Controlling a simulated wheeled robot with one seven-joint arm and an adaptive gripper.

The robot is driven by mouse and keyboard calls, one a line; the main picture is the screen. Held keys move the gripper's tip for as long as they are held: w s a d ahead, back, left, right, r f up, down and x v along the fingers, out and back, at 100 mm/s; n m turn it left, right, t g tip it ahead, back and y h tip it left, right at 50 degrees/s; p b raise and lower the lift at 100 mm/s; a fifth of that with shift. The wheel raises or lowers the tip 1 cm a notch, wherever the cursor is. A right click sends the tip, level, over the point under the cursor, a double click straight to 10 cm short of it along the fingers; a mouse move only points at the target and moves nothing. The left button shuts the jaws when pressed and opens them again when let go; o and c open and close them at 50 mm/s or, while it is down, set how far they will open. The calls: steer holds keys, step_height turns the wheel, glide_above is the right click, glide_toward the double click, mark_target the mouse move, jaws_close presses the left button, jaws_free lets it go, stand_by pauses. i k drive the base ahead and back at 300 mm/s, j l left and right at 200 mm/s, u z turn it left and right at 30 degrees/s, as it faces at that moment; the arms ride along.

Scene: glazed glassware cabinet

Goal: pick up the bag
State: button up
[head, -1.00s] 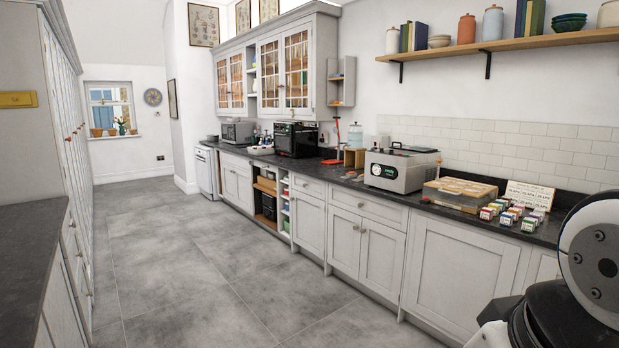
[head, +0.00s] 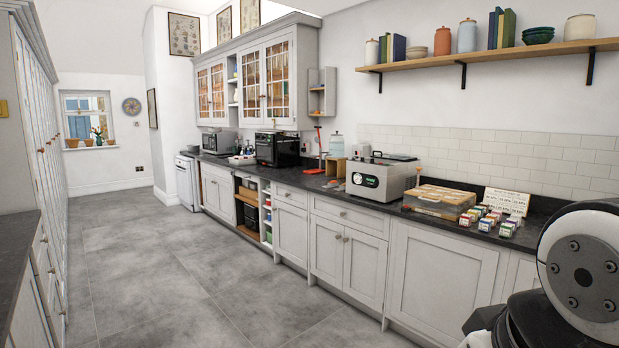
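I cannot make out a bag in the head view. The dark worktop (head: 330,188) along the right wall holds a grey boxy machine (head: 383,176) with a lit dial, a wooden case with a clear lid (head: 440,200), and several small coloured boxes (head: 492,221) by a white printed card (head: 505,201). Part of my arm shows at the right edge. My gripper is not in view.
Grey floor (head: 200,270) lies clear between the right-hand base cabinets (head: 440,265) and the tall left cabinets (head: 38,150). A dark counter (head: 18,240) juts in at left. Glazed wall cabinets (head: 265,85) and a wooden shelf (head: 500,54) hang above the worktop.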

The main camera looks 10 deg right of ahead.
mark_target(331, 184)
steer(key=i, duration=0.85)
steer(key=i+l+z, duration=0.15)
steer(key=i, duration=1.55)
steer(key=i+z, duration=0.1)
steer(key=i, duration=0.7)
steer(key=i+j, duration=0.15)
steer(key=i, duration=0.7)
steer(key=i+j+z, duration=0.15)
steer(key=i, duration=0.7)
